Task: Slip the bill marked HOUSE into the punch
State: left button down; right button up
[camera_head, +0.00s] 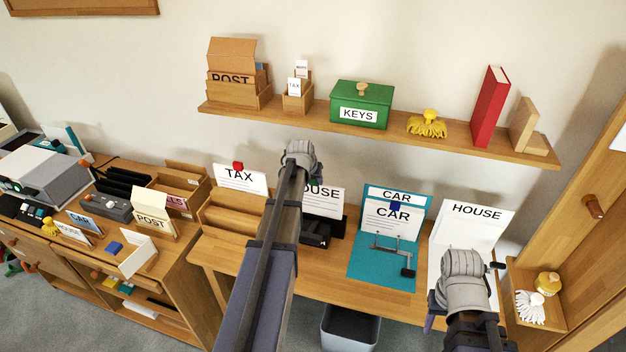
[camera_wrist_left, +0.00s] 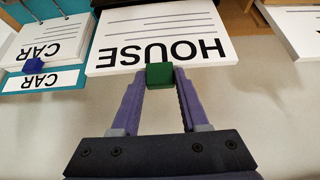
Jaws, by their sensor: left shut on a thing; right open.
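My left gripper (camera_head: 300,152) is shut on the green tab (camera_wrist_left: 160,76) at the top edge of the HOUSE bill. The white HOUSE bill (camera_head: 326,203) shows behind my left arm in the head view and fills the upper middle of the left wrist view (camera_wrist_left: 160,35). The black punch (camera_head: 322,234) is at the bill's lower edge on the desk, partly hidden by my arm. I cannot tell whether the bill is in its slot. My right gripper (camera_head: 466,266) is open, before the white HOUSE folder (camera_head: 472,216).
The teal CAR folder (camera_head: 360,272) with its CAR sheet (camera_head: 392,218) and a metal clip stands right of the punch. The TAX sheet (camera_head: 240,178) and wooden box are left. A shelf (camera_head: 400,128) hangs above. A bin (camera_head: 350,330) stands below the desk.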

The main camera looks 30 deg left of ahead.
pick_arm(q)
jog(key=shift+f+b, duration=2.6)
jog(key=shift+f, duration=0.15)
grip_release()
jog(key=shift+r, duration=0.15)
notch_tip(320, 180, up, 8)
jog(key=p, duration=0.8)
send_over(314, 193)
jog(key=s, duration=0.1)
jog(key=shift+d, duration=0.15)
